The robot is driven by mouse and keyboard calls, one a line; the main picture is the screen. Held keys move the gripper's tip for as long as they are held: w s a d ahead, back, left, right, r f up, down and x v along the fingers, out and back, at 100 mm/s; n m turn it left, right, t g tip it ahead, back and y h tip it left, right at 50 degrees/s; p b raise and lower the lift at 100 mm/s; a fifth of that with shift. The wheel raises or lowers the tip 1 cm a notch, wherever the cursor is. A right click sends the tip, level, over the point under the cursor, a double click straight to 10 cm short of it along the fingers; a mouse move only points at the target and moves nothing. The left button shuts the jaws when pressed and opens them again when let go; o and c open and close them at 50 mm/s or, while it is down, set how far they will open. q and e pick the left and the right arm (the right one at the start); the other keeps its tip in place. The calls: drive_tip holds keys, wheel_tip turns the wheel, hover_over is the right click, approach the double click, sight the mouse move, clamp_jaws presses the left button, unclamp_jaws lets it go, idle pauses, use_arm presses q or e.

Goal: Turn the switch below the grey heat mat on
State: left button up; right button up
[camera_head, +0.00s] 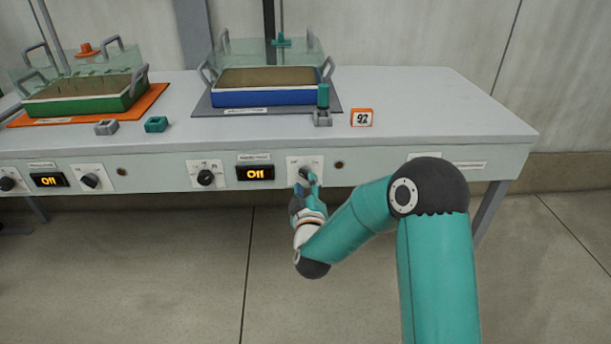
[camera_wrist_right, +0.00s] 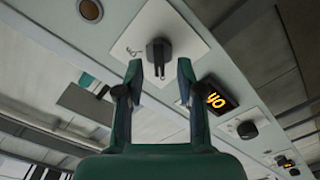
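The grey heat mat (camera_head: 348,112) lies on the bench under a blue tray (camera_head: 262,98). On the bench front below it are a black knob (camera_head: 206,178), a display (camera_head: 255,173) lit with "Off", and a second knob (camera_head: 304,172) on a white plate, partly hidden by my right gripper. My right gripper (camera_head: 308,182) is at this second knob. In the right wrist view the dark knob (camera_wrist_right: 159,54) appears between the fingertips of my open gripper (camera_wrist_right: 159,72), with gaps on both sides. I cannot tell whether the fingers touch it. My left gripper is not in view.
An orange mat (camera_head: 18,121) with a green tray (camera_head: 80,103) lies to the left, with its own knobs and "Off" display (camera_head: 49,180) below. The bench's right end is clear.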

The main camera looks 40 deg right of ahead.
sight(305, 174)
drive_tip(key=shift+x, duration=1.2)
clamp_jaws()
